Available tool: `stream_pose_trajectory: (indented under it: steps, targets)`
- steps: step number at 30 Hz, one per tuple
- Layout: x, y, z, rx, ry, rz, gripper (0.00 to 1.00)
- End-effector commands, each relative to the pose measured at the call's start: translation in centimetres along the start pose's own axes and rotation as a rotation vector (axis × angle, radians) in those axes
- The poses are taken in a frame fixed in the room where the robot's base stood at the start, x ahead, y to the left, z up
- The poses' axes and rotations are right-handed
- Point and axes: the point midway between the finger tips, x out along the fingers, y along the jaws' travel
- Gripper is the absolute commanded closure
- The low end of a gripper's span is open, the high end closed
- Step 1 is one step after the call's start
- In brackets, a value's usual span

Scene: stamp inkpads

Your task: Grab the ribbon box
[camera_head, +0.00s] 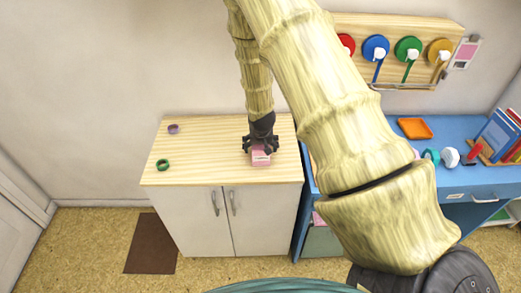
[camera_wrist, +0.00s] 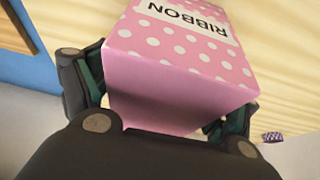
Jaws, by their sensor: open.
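The ribbon box (camera_head: 260,158) is pink with white dots and stands on the wooden cabinet top near its right front part. In the wrist view the ribbon box (camera_wrist: 175,75) fills the middle, with a white label reading RIBBON. My gripper (camera_head: 260,145) is down at the box, reaching it from above. In the wrist view my gripper (camera_wrist: 160,115) has its dark fingers on either side of the box. The jaws are open, and the box sits between them. Whether the fingers touch its sides I cannot tell.
A green ring (camera_head: 162,165) and a purple roll (camera_head: 173,129) lie on the left of the wooden cabinet top (camera_head: 205,150). A blue desk (camera_head: 455,130) with an orange tray (camera_head: 414,128) stands at the right. A rack with several coloured reels (camera_head: 408,48) hangs on the wall.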

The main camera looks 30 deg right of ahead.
Motion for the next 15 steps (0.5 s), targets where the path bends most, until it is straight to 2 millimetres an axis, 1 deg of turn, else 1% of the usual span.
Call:
stream_pose_trajectory:
  steps: [10,14,15]
  targets:
    - [0.08,0.01,0.03,0.0,0.0,0.0,0.12]
    - [0.08,0.01,0.03,0.0,0.0,0.0,0.36]
    - [0.08,0.01,0.03,0.0,0.0,0.0,0.43]
